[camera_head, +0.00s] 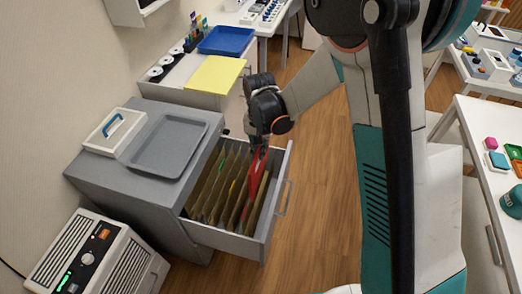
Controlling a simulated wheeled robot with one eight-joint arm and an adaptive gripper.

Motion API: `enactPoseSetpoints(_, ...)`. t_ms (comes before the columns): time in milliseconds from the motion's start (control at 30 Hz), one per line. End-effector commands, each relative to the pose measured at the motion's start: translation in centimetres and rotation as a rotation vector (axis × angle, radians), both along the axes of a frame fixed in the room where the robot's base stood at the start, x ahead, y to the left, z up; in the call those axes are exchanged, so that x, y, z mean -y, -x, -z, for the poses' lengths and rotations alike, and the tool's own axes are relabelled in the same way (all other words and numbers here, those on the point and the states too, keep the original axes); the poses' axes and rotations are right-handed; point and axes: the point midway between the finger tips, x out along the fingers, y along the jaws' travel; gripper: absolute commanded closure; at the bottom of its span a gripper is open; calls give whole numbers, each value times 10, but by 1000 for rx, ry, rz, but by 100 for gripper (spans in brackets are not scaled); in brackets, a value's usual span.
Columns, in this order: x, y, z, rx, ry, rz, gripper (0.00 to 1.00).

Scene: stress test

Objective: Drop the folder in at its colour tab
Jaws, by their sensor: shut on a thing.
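My gripper (259,143) is above the open drawer (237,243) of a grey cabinet, toward its right side. It is shut on a red folder (257,180), which hangs down from it and tilts. The folder's lower part is among or just in front of the hanging files; I cannot tell how deep it sits. Several olive-brown hanging files (213,185) stand in a row across the drawer. A small green tab (233,188) shows near the middle, and a small red one shows near the folder. Other tabs are too small to tell.
A grey tray (170,146) and a white box with a blue handle (115,132) sit on the cabinet (95,180). A white heater-like unit (92,258) stands in front. A yellow sheet (214,75) and blue tray (227,41) lie behind.

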Motion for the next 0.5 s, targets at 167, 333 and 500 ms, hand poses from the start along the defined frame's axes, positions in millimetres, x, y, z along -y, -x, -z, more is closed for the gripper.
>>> enactPoseSetpoints(167,-2,1,7,0,0,5,100)
enactPoseSetpoints(333,-1,1,20,0,0,5,100)
enactPoseSetpoints(500,-1,1,37,0,0,4,100)
